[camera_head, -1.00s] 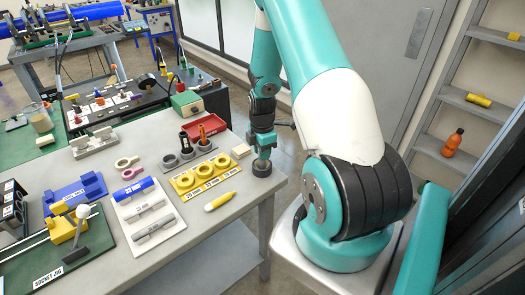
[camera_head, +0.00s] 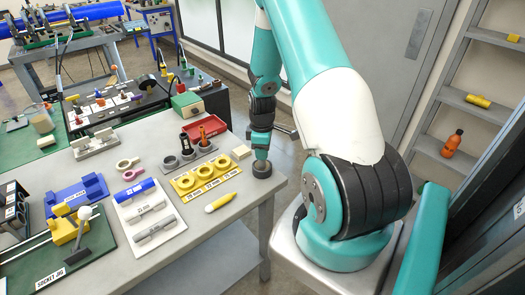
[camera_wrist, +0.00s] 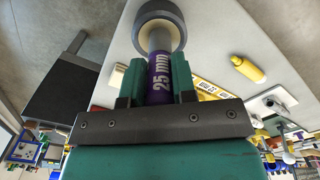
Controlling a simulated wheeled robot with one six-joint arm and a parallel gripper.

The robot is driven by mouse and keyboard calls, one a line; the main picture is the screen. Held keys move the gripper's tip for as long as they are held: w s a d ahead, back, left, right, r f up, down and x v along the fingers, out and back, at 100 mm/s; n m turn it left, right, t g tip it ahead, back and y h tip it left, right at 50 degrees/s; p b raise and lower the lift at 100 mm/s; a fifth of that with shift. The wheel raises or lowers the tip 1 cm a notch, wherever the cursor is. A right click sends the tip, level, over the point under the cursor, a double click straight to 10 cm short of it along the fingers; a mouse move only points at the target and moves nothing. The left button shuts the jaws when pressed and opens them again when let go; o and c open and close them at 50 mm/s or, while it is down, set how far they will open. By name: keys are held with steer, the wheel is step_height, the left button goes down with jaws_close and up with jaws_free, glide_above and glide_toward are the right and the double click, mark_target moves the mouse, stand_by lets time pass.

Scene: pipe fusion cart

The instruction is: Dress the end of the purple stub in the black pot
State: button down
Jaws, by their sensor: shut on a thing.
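My gripper (camera_wrist: 159,82) is shut on the purple stub (camera_wrist: 160,70), which is marked "25 mm" in the wrist view. The stub's far end is grey and overlaps the pale inside of the round black pot (camera_wrist: 140,22); how deep it sits is unclear. In the head view my gripper (camera_head: 261,143) points down right above the pot (camera_head: 262,171), at the right edge of the grey table. The stub is barely visible there.
A red tray (camera_head: 205,131) is behind. The table's right edge is close to the pot.

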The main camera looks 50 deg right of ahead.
steer(key=shift+r+p, duration=1.6)
steer(key=shift+r, duration=0.95)
